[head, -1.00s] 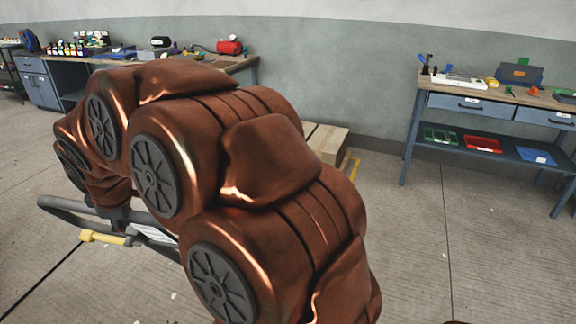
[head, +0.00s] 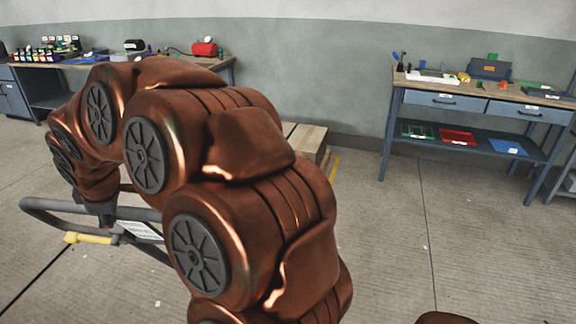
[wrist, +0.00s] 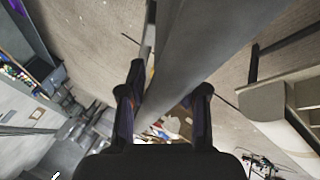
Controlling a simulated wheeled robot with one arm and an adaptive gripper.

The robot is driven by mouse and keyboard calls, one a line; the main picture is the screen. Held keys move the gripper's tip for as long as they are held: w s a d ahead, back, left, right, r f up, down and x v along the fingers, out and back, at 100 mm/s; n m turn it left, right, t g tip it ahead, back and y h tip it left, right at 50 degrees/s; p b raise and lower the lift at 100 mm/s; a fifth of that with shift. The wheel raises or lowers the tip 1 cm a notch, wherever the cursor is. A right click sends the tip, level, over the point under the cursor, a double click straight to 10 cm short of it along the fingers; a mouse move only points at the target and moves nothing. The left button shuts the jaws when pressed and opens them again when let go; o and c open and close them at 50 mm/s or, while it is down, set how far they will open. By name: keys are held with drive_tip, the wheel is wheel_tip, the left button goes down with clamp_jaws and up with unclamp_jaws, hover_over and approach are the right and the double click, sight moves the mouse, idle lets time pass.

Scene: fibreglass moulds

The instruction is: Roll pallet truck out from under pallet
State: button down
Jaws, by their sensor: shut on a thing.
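The pallet truck's handle (head: 38,207) is a grey loop with a yellow lever (head: 88,238) and a white label, at the lower left of the head view. My gripper (head: 100,209) is at the handle, partly hidden by my brown arm. In the wrist view, my gripper (wrist: 163,98) has its two dark fingers closed on either side of the grey handle bar (wrist: 188,50). The wooden pallet (head: 307,140) shows only in part behind my arm. The truck's forks are hidden, so I cannot tell how far they lie under the pallet.
A blue workbench (head: 460,103) with tools and trays stands at the right wall. Another bench (head: 50,95) with bottles and a red case (head: 204,49) stands at the back left. A yellow floor line (head: 334,164) runs beside the pallet. The concrete floor at lower right is mostly clear.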

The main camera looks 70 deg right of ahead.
drive_tip(key=d+r+y+p, duration=0.1)
drive_tip(key=d+r+p, duration=0.2)
drive_tip(key=d, duration=0.9)
wheel_tip(320, 180, up, 2)
drive_tip(key=shift+w+d+p, duration=0.25)
drive_tip(key=shift+d+p, duration=0.05)
drive_tip(key=shift+d, duration=0.1)
drive_tip(key=d+r+y+p, duration=0.1)
drive_tip(key=d+r+p, duration=0.1)
drive_tip(key=d+p, duration=0.7)
drive_tip(key=d, duration=0.5)
drive_tip(key=shift+w+r+m, duration=0.25)
drive_tip(key=shift+r+m, duration=0.05)
